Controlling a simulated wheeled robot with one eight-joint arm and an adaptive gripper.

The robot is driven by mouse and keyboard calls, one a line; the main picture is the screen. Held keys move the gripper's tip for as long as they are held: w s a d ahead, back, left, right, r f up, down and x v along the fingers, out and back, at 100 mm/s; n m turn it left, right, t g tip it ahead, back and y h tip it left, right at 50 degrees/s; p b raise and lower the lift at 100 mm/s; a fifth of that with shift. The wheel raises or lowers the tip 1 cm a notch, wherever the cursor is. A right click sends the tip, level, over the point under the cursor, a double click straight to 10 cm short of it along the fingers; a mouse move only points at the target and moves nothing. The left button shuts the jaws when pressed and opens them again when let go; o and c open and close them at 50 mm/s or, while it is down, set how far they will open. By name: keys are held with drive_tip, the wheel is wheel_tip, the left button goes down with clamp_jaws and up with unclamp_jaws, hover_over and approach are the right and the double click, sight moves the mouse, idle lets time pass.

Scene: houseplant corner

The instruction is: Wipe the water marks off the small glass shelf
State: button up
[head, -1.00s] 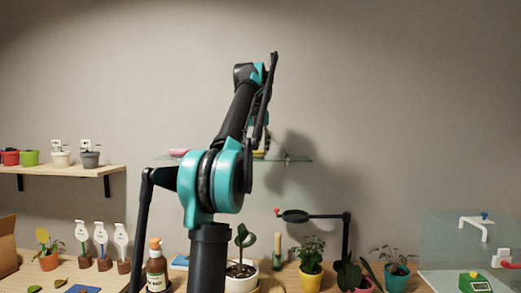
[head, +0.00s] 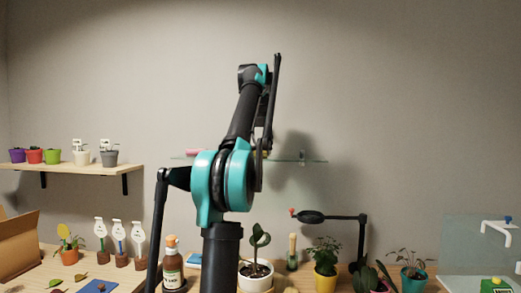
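The small glass shelf (head: 312,161) is a thin, clear greenish plate on the back wall, level and partly hidden behind my arm. A pink thing (head: 193,152) lies on its left end. A small yellowish thing shows at the shelf beside my arm, too covered to name. My arm rises in front of the shelf, bends at the top and comes back down towards it. My gripper's fingers are hidden behind the arm links, so I cannot tell whether they hold anything or touch the glass. Water marks are too small to make out.
A wooden wall shelf (head: 75,168) with small pots is at left. The wall above the glass shelf is clear.

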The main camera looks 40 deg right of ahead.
drive_tip(key=shift+s+d, duration=1.25)
drive_tip(key=shift+s, duration=0.2)
drive_tip(key=shift+s+d, duration=1.2)
drive_tip(key=shift+s, duration=0.25)
drive_tip(key=shift+w+a, duration=1.2)
drive_tip(key=shift+w, duration=0.3)
drive_tip(key=shift+w+a, duration=1.2)
drive_tip(key=shift+w, duration=0.3)
drive_tip(key=shift+r, duration=1.55)
